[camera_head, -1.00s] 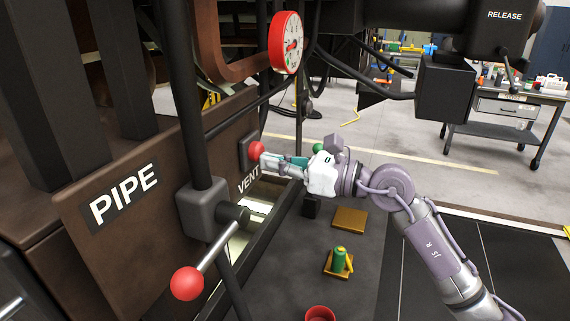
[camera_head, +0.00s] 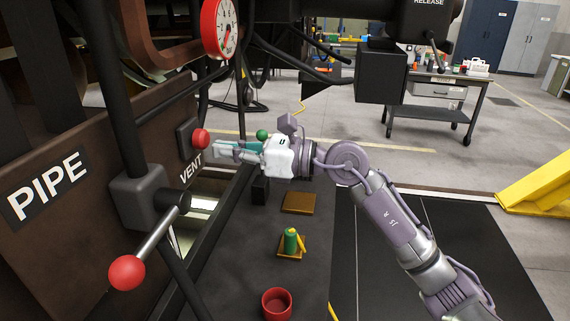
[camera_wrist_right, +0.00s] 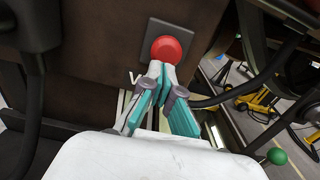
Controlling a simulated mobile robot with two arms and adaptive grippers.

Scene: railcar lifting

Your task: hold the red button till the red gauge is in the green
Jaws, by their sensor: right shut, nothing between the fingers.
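The red button (camera_head: 201,139) is a round knob on a dark square plate on the brown panel, beside the word VENT. It also shows in the right wrist view (camera_wrist_right: 166,49). My right gripper (camera_head: 216,150) is shut and empty, with its fingertips close to the button's right side. In the right wrist view its tips (camera_wrist_right: 160,69) are just below the button and overlap its lower edge; I cannot tell whether they touch. The red-rimmed gauge (camera_head: 222,28) hangs above, partly cut off at the top edge; its needle is too small to read. My left gripper is not in view.
A lever with a red ball end (camera_head: 127,272) juts out at lower left, near the PIPE label (camera_head: 48,184). A black pipe runs in front of the panel. A green item (camera_head: 291,241) and red cup (camera_head: 277,303) stand below the right arm. A green ball (camera_head: 262,134) is behind the gripper.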

